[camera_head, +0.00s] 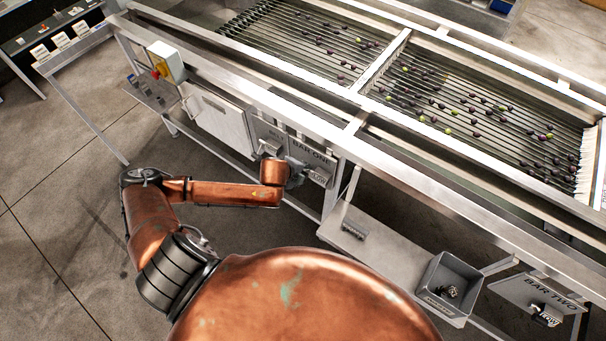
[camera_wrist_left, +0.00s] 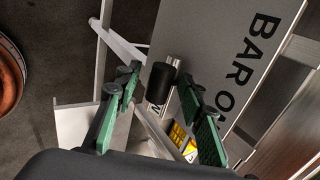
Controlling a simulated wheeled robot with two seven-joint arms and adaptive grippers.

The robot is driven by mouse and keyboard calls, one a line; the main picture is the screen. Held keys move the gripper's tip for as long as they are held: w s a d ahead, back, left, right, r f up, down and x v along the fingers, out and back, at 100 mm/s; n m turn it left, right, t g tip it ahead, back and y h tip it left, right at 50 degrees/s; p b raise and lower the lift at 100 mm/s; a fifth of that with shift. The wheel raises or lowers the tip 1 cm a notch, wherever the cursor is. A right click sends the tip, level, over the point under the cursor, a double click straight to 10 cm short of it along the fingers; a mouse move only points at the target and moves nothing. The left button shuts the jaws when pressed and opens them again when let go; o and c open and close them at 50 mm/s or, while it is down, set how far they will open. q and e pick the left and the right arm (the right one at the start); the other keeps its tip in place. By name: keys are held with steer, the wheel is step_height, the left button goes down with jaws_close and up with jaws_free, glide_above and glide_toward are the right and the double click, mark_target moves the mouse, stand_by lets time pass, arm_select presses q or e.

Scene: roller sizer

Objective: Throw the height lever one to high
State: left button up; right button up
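The height lever one shows as a black cylindrical grip (camera_wrist_left: 160,83) in the left wrist view, beside the BAR ONE panel (camera_wrist_left: 225,60). My left gripper (camera_wrist_left: 158,92) is open, its green-padded fingers spread on either side of the grip. The grip appears between the fingertips with gaps on both sides; I cannot tell how deep it sits. In the head view my left gripper (camera_head: 297,172) is at the BAR ONE panel (camera_head: 313,154) and hides most of the lever. A small label plate (camera_head: 319,177) shows just right of it. My right gripper is not in view.
The steel sizer frame (camera_head: 440,175) rises above the panel, with rollers carrying dark and green fruit. A grey bin (camera_head: 447,285) stands on the lower shelf (camera_head: 375,252). The BAR TWO panel (camera_head: 545,292) is at the lower right.

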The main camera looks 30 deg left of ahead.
arm_select(q)
steer(key=shift+c, duration=0.6)
jaws_close()
